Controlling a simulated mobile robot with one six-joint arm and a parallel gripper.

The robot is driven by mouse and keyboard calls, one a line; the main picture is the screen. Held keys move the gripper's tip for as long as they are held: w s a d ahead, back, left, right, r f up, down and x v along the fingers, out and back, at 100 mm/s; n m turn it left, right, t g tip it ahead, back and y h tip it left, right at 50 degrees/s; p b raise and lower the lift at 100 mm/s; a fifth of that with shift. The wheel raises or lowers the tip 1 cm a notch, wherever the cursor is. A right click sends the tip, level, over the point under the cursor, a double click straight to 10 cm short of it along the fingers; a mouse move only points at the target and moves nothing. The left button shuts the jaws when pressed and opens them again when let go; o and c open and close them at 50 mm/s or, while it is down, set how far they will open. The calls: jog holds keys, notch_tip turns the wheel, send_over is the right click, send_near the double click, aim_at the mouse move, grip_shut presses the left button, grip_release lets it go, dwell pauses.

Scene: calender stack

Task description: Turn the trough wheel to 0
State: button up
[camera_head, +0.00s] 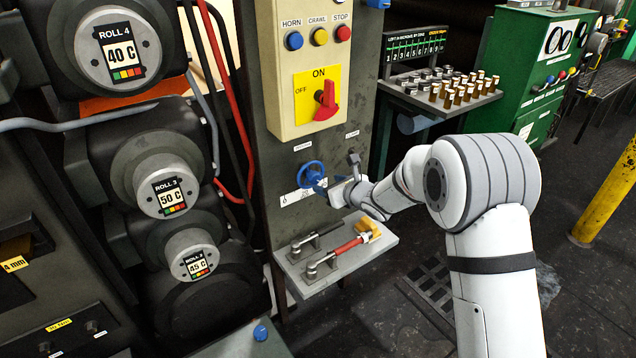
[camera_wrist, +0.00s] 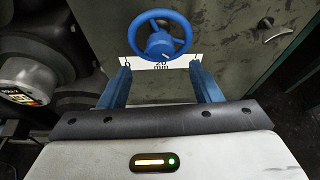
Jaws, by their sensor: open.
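The trough wheel is a small blue handwheel (camera_head: 311,174) on the grey cabinet front, below the yellow switch box. A white scale plate (camera_head: 300,195) sits under it; its markings are too small to read. In the wrist view the blue wheel (camera_wrist: 160,36) is straight ahead, with a spoke and hub visible, above the plate (camera_wrist: 160,62). My gripper (camera_wrist: 160,75) is open and empty, its two blue fingers below and on either side of the wheel, apart from it. In the head view my gripper (camera_head: 325,187) is at the wheel's lower right.
A small shelf (camera_head: 345,268) with a red-handled lever (camera_head: 345,246) and another lever lies just below my gripper. A clamp handle (camera_head: 354,160) is to the wheel's right. The yellow switch box (camera_head: 315,65) is above. Heated rolls (camera_head: 168,190) stand at left.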

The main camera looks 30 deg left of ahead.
aim_at(316, 179)
jog(key=p+x, duration=0.1)
jog(key=x, duration=0.5)
jog(key=shift+w+a+f, duration=0.2)
jog(key=shift+w+a, duration=0.05)
jog(key=shift+a, duration=0.05)
jog(key=shift+c, duration=0.6)
jog(key=c, duration=0.9)
jog(key=shift+m, duration=0.3)
